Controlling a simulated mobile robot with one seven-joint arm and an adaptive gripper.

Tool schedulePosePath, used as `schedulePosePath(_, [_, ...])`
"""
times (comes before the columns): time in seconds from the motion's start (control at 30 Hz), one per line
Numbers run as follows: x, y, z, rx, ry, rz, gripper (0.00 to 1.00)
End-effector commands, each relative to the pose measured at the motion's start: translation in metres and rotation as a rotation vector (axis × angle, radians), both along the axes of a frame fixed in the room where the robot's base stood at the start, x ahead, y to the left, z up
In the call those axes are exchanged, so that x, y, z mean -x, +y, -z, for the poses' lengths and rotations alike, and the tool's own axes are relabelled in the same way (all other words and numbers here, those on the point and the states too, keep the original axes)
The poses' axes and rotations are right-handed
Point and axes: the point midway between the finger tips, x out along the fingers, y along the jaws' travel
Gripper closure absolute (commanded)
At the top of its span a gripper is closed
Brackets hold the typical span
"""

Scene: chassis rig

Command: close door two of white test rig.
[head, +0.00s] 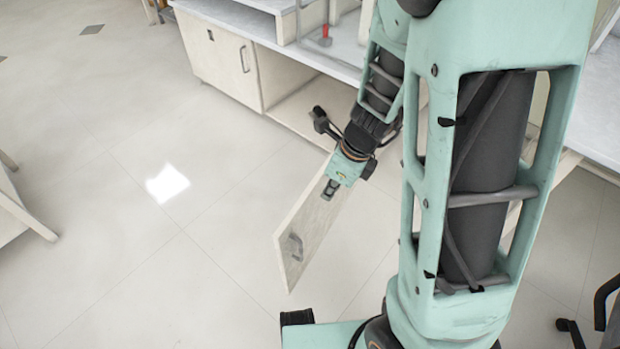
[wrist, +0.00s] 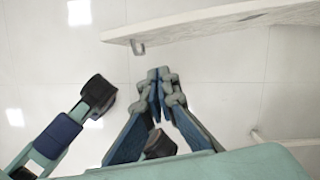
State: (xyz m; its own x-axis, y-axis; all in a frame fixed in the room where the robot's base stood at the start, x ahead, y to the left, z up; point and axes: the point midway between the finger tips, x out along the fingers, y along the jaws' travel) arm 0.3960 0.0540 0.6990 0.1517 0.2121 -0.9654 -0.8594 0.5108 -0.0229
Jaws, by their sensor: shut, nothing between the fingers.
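The white test rig (head: 280,52) is a bench with cupboards at the top middle of the head view. One of its doors (head: 308,222) stands swung wide open into the room, with a grey handle (head: 296,247) near its free end. In the wrist view the open door (wrist: 215,24) crosses the top, and its handle (wrist: 138,48) shows at the left end. My gripper (head: 329,190) overlaps the door's upper part in the head view; contact cannot be told. In the wrist view my gripper (wrist: 160,76) is shut and empty, apart from the handle.
A shut cupboard door (head: 220,55) is left of the open compartment (head: 308,108). A red-topped item (head: 325,36) stands on the bench. The floor (head: 130,240) left of the open door is clear. A chair-like black object (head: 603,300) is at lower right.

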Motion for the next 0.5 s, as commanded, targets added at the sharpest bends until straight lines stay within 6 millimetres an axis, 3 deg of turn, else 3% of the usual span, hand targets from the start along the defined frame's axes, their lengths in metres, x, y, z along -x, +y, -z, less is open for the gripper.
schedulePosePath(0.03, [0.001, 0.0, 0.017, 0.002, 0.012, 0.024, 1.0])
schedulePosePath(0.33, [0.0, 0.002, 0.041, 0.003, 0.03, 0.068, 1.0])
schedulePosePath(0.5, [-0.003, 0.006, 0.068, 0.003, 0.031, 0.068, 1.0])
